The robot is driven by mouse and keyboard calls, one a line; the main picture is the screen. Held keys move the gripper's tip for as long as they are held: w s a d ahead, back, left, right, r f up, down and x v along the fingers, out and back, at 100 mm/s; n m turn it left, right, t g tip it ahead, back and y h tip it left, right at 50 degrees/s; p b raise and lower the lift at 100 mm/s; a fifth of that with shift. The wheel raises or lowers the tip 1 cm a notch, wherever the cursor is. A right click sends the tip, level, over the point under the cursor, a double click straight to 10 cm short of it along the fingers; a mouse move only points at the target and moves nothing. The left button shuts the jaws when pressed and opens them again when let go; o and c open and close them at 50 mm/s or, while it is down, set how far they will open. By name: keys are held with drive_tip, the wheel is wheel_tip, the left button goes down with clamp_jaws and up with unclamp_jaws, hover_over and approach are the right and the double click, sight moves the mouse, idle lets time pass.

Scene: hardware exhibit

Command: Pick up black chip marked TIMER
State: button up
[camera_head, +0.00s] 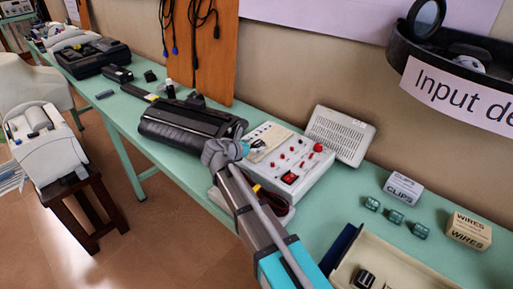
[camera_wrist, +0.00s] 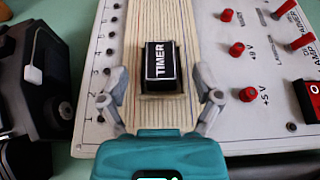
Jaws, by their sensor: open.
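The black chip marked TIMER (camera_wrist: 162,62) shows in the wrist view, on a small tan base on the ribbed cream strip (camera_wrist: 130,28) of a white panel. I cannot tell how high the fingertips are above the panel. In the head view, my gripper (camera_head: 246,150) is over the left part of the white panel box (camera_head: 290,165); the chip cannot be made out there.
Red knobs and switches (camera_wrist: 238,49) stand right of the strip. A black device (camera_wrist: 40,80) is close on the left; it looks like the large black machine (camera_head: 190,122) in the head view. A cream tray (camera_head: 385,262) is at the front right.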

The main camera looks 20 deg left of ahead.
drive_tip(key=shift+w+d+f, duration=0.1)
drive_tip(key=shift+w, duration=0.15)
drive_tip(key=shift+c, duration=0.3)
drive_tip(key=c, duration=1.1)
